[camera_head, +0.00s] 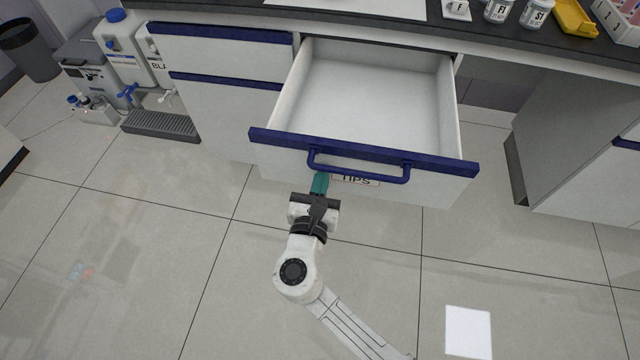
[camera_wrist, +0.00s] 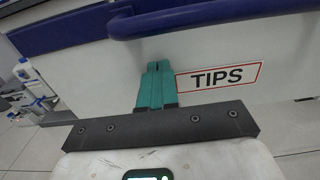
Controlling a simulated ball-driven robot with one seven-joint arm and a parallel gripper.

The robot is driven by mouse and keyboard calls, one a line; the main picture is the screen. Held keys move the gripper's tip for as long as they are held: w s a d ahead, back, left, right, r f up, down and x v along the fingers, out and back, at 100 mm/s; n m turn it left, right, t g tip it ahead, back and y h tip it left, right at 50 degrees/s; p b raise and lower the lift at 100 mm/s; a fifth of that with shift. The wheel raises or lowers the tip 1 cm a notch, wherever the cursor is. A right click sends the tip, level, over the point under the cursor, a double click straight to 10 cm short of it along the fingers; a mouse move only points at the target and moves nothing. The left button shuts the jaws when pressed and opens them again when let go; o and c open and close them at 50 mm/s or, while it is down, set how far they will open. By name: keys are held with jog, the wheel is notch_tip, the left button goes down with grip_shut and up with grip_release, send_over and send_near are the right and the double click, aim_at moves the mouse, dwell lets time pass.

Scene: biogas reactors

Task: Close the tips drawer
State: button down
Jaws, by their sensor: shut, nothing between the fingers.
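The tips drawer (camera_head: 372,100) is pulled well out of the counter and is empty. It has a white front, a blue top edge and a blue bar handle (camera_head: 358,170), which also crosses the top of the wrist view (camera_wrist: 220,18). A TIPS label (camera_head: 356,180) is on the front below the handle and reads clearly in the wrist view (camera_wrist: 218,77). My gripper (camera_head: 320,183) has teal fingers, shut and empty, at the drawer front below the handle's left end. In the wrist view the fingers (camera_wrist: 157,80) point at the white front, left of the label. I cannot tell whether they touch it.
Closed drawers (camera_head: 225,60) with blue edges are left of the open one. A water container (camera_head: 122,45) and a grey drip tray (camera_head: 160,125) stand further left. Another cabinet (camera_head: 585,150) is at the right.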

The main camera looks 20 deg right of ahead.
jog(key=b, duration=1.4)
send_over(346, 92)
jog(key=shift+s+a+f, duration=0.1)
jog(key=shift+w, duration=0.2)
jog(key=shift+w+r, duration=0.1)
jog(key=shift+r, duration=0.25)
